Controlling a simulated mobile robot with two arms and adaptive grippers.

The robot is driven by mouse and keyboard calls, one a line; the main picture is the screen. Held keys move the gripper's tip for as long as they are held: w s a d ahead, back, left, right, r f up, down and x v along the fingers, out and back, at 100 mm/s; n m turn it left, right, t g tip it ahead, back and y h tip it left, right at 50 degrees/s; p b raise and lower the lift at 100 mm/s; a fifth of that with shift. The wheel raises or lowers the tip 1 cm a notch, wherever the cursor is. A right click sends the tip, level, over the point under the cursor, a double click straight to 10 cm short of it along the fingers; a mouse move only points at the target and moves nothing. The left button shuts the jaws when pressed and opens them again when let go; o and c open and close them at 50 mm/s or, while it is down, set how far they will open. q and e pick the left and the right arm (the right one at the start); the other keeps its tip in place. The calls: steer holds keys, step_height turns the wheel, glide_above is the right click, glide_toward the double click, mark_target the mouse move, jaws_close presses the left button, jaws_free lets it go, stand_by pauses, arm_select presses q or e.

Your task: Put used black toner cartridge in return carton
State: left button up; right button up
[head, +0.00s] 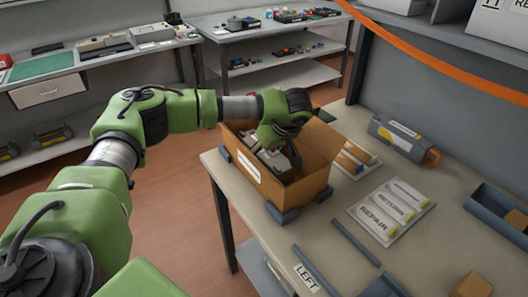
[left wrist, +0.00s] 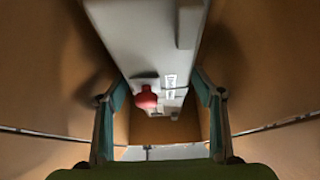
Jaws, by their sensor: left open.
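The return carton (head: 313,184) is an open brown cardboard box with a white label, standing at the table's left edge. My left gripper (head: 284,158) reaches down into it. A grey, dark-trimmed toner cartridge (head: 273,161) lies inside, partly hidden by the gripper and the carton walls. In the left wrist view the cartridge (left wrist: 146,40) is a long grey body with a red knob, between brown walls. The fingers of the left gripper (left wrist: 160,112) stand apart on either side of it, open. Whether they touch it is unclear. My right gripper is not in view.
Blue-grey corner blocks (head: 282,215) hold the carton. A grey cartridge with an orange end (head: 402,138) lies at the back of the table. A label board (head: 391,211), a blue tray (head: 497,212) and blue strips (head: 356,241) lie to the right.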

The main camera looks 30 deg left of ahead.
arm_select(q)
steer(key=p+v, duration=0.7)
steer(key=v, duration=0.4)
steer(key=shift+w+r, duration=0.1)
steer(key=shift+r, duration=0.2)
steer(key=shift+d+r+p, duration=0.2)
steer(key=shift+r+p, duration=0.1)
steer(key=shift+p, duration=0.15)
